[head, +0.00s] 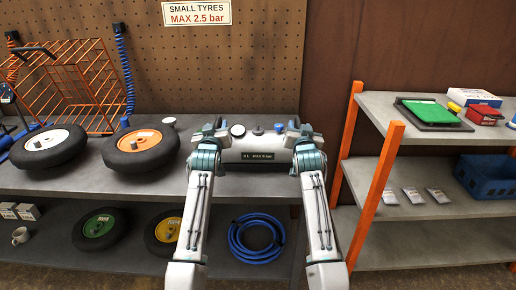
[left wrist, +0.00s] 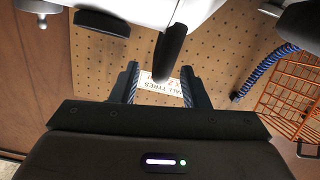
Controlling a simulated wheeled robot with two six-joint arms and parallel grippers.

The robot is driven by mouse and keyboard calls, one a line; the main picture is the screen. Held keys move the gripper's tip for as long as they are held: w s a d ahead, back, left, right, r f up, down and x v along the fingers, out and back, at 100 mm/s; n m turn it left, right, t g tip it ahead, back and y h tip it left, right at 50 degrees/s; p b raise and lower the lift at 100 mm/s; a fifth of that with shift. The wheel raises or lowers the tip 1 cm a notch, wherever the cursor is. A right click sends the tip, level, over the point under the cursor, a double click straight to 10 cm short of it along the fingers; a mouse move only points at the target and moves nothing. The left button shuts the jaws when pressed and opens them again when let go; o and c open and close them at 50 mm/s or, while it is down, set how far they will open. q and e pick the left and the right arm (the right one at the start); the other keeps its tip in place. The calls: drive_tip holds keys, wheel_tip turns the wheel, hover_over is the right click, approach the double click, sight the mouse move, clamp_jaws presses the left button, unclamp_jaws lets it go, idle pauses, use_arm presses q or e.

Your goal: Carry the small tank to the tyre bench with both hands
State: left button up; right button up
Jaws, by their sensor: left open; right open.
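The small tank (head: 250,155) is a pale grey cylinder with a dark "MAX 8 bar" label. It is on the tyre bench's (head: 245,187) upper shelf, lying lengthwise below the pegboard; a gauge (head: 237,130) shows on top. My left gripper (head: 213,130) is at the tank's left end, and my right gripper (head: 300,132) at its right end. Both are open. In the left wrist view, a dark bar (left wrist: 171,52) reaches between my left fingers (left wrist: 160,78), with the pale tank body (left wrist: 145,10) above. Whether the fingers touch it, I cannot tell.
An orange-rimmed tyre (head: 141,145) and a white-rimmed tyre (head: 48,145) lie left of the tank. An orange wire cage (head: 68,82) stands behind them. A blue hose coil (head: 257,238) is below. An orange-posted shelf unit (head: 430,208) stands at the right.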

sight(299, 120)
use_arm(q)
drive_tip(key=shift+w, duration=2.05)
use_arm(e)
drive_tip(key=shift+w, duration=2.1)
use_arm(q)
drive_tip(key=shift+c, duration=0.2)
use_arm(e)
drive_tip(key=shift+c, duration=0.2)
use_arm(q)
clamp_jaws()
use_arm(e)
clamp_jaws()
use_arm(q)
drive_tip(key=shift+d, duration=0.1)
drive_tip(key=shift+r, duration=0.2)
use_arm(e)
drive_tip(key=shift+r, duration=0.2)
